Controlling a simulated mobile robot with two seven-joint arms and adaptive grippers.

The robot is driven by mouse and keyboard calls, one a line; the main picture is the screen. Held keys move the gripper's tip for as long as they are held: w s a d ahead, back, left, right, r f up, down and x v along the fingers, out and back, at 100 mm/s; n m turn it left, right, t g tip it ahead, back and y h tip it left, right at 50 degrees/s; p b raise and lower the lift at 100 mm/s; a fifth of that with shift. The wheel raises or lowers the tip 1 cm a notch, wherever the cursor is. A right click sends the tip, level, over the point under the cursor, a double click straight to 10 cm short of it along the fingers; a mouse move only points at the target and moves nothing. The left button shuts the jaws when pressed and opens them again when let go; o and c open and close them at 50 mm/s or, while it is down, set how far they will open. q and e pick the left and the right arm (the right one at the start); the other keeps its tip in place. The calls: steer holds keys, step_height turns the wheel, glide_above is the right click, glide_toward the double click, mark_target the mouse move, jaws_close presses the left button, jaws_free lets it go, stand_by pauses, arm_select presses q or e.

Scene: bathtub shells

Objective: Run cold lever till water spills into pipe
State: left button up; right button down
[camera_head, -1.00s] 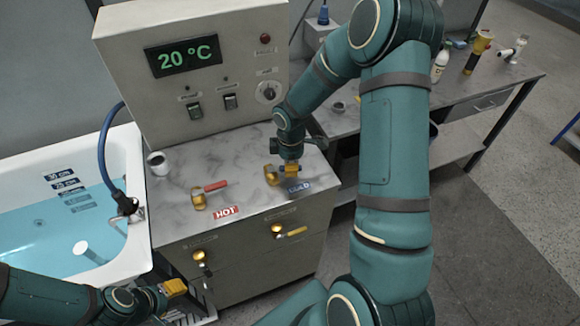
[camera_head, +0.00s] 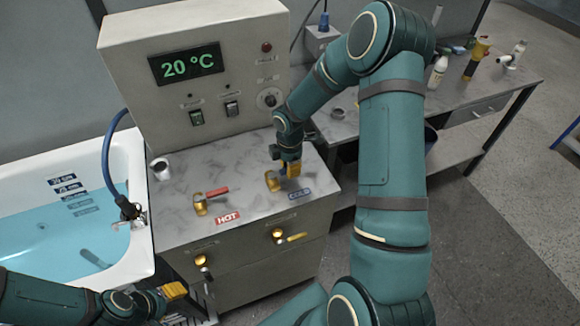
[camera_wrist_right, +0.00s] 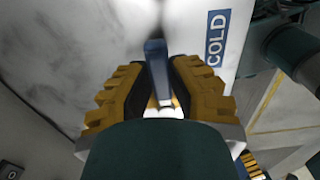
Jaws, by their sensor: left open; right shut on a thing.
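The cold valve (camera_head: 272,181) stands on the marble counter beside the blue COLD label (camera_head: 300,194). My right gripper (camera_head: 291,168) is at this valve, shut on its blue lever (camera_wrist_right: 155,62), which stands between the yellow fingers in the right wrist view. My left gripper (camera_head: 173,290) is open and empty, low in front of the tub and cabinet. The bathtub (camera_head: 138,185) holds blue water (camera_head: 40,245). A dark elongated shape (camera_head: 93,258) lies in the water; I cannot tell whether it is the pipe. No spilling shows.
The hot valve (camera_head: 200,205) with its red lever stands left of the cold one. A small cup (camera_head: 161,170) stands at the counter's left edge. The control box (camera_head: 230,70) reads 20 °C. Two brass taps are on the cabinet front. A side table (camera_head: 500,85) holds bottles.

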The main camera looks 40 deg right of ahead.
steer(key=c, duration=0.9)
jaws_free()
steer(key=shift+o, duration=0.2)
step_height(320, 180, up, 12)
